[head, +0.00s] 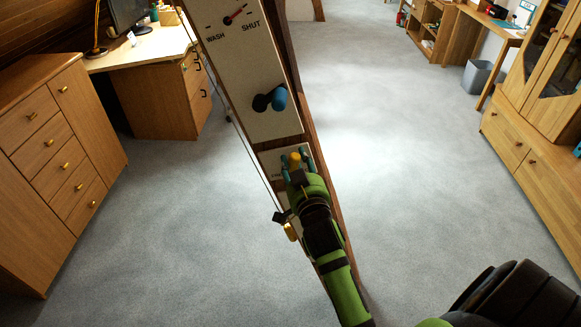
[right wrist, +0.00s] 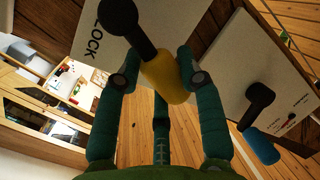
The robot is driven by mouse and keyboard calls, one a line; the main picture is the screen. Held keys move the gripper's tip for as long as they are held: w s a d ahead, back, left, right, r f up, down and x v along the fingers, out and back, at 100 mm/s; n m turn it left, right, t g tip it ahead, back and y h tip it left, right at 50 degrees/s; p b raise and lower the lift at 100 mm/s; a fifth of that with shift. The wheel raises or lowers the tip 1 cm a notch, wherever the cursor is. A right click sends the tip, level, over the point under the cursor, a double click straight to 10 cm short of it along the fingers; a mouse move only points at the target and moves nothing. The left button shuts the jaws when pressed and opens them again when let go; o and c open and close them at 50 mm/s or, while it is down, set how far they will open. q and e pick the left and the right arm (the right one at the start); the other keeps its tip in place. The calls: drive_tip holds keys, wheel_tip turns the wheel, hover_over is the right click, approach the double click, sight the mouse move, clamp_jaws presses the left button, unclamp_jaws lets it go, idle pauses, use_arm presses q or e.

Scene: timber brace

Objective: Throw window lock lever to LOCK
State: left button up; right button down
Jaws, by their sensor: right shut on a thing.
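The window lock lever has a black arm and a yellow grip (head: 295,160). It stands on a small white plate (head: 268,163) on the timber brace. My right gripper (head: 290,167) is shut on the yellow grip. In the right wrist view, the gripper's teal fingers (right wrist: 155,75) lie on both sides of the yellow grip (right wrist: 163,85). The black lever arm (right wrist: 124,22) runs up to its pivot on the white plate, near the word LOCK. The gripper hides much of the plate in the head view. My left gripper is not in view.
Above on the brace is a white panel (head: 238,75) with a blue-gripped handle (head: 278,98) and a WASH/SHUT dial with a red pointer. A cable runs along the brace's left side to a black and yellow piece (head: 289,230). Carpet (head: 420,170) is clear on both sides.

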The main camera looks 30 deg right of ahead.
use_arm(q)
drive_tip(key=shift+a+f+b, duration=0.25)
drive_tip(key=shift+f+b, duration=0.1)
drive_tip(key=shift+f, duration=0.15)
use_arm(e)
drive_tip(key=shift+s+d+f+m+t, duration=0.1)
drive_tip(key=shift+s+d+m+t, duration=0.2)
drive_tip(key=shift+m, duration=0.6)
drive_tip(key=c, duration=0.8)
unclamp_jaws()
drive_tip(key=shift+d, duration=0.1)
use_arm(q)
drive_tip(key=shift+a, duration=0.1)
use_arm(e)
drive_tip(key=shift+o, duration=0.2)
wheel_tip(320, 180, up, 10)
drive_tip(key=shift+f, duration=0.1)
